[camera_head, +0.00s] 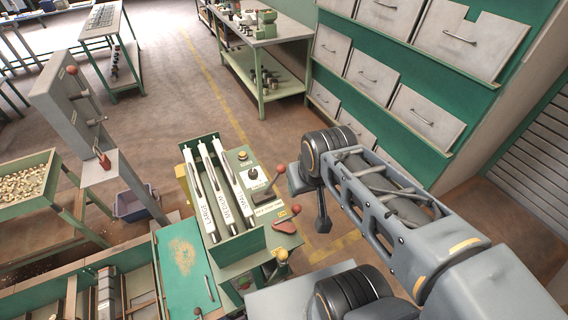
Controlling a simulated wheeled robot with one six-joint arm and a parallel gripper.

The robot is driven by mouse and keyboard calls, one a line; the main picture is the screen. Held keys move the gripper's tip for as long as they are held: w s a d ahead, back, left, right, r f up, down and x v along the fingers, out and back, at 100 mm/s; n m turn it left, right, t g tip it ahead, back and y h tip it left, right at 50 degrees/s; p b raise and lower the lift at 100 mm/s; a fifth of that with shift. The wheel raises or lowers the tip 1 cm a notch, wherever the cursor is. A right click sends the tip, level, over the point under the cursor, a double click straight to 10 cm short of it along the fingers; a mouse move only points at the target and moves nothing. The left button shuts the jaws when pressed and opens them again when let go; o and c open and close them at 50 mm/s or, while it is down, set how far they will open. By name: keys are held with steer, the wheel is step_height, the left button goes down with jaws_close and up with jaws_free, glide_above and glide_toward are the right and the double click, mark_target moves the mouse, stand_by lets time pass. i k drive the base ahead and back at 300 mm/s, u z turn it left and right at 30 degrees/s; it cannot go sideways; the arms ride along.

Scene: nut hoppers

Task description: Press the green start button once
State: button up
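A pale round knob (253,173) sits just nearer, by a dark plate. I cannot make out a clearly green button. My arm reaches in from the right, and its dark end (322,218) hangs right of the panel, apart from it. The fingers cannot be made out.
A red-knobbed lever (281,169) and a red handle (287,222) stick out on the panel's right side, close to my arm. A brass knob (281,256) stands nearer. Grey drawers (375,72) line the right wall. Open floor (200,100) lies beyond the box.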

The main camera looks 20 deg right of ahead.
mark_target(243, 279)
steer(key=u, duration=1)
steer(key=k, duration=0.95)
steer(key=z, duration=0.2)
